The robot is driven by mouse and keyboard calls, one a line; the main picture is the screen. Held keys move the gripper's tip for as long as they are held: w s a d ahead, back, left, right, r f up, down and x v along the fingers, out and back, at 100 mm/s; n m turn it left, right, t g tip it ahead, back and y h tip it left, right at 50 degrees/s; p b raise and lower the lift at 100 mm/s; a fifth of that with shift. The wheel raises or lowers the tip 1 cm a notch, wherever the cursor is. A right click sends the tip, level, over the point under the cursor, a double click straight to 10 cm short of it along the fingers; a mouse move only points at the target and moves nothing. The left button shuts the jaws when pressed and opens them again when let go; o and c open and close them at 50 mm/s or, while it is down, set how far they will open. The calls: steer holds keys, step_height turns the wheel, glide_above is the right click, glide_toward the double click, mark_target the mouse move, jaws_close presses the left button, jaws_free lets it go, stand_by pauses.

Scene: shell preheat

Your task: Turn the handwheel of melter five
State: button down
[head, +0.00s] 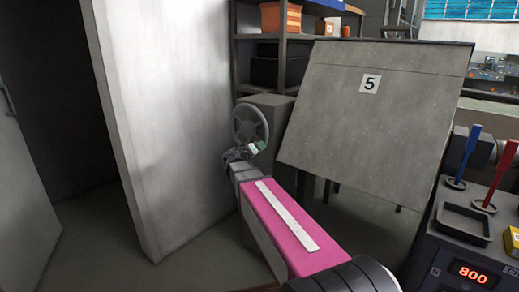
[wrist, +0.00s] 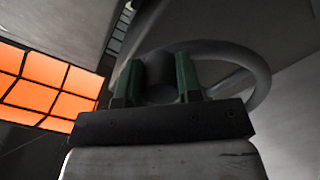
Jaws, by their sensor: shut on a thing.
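The grey spoked handwheel (head: 250,122) is mounted on a grey box (head: 273,103) just left of a tilted grey panel marked 5 (head: 370,84). My arm reaches to it, and my gripper (head: 256,148) is at the wheel's lower rim. In the wrist view the handwheel (wrist: 243,62) fills the upper middle. There my gripper (wrist: 160,78) has its two green fingers either side of a dark grey part of the wheel, shut on it. The exact contact is partly hidden by the gripper body.
A tall pale panel (head: 165,110) stands close on the left. Shelves (head: 268,45) with boxes are behind. A console with blue and red levers (head: 465,158) and a display reading 800 (head: 473,273) is at the right. A glowing orange grid (wrist: 45,85) shows in the wrist view.

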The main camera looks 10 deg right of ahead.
steer(key=c, duration=0.8)
jaws_free()
steer(key=v, duration=1.1)
steer(key=s+d+f+g+y, duration=0.3)
steer(key=s+f, duration=0.1)
steer(key=f, duration=0.3)
steer(key=s+d+f+g+y, duration=0.2)
steer(key=s+d+f+g, duration=0.15)
steer(key=f, duration=0.45)
steer(key=s+a+f+g+y, duration=0.1)
steer(key=s+f+y, duration=0.2)
steer(key=f, duration=0.1)
steer(key=s+a+f+n+g+y, duration=0.1)
steer(key=s+f+y, duration=0.2)
steer(key=s, duration=0.1)
steer(key=s+a+f+g+y, duration=0.2)
steer(key=s+f+y, duration=0.1)
steer(key=s+f, duration=0.1)
steer(key=shift+s+f+n+y, duration=0.1)
steer(key=shift+f+n+y, duration=0.2)
steer(key=shift+f+n, duration=0.1)
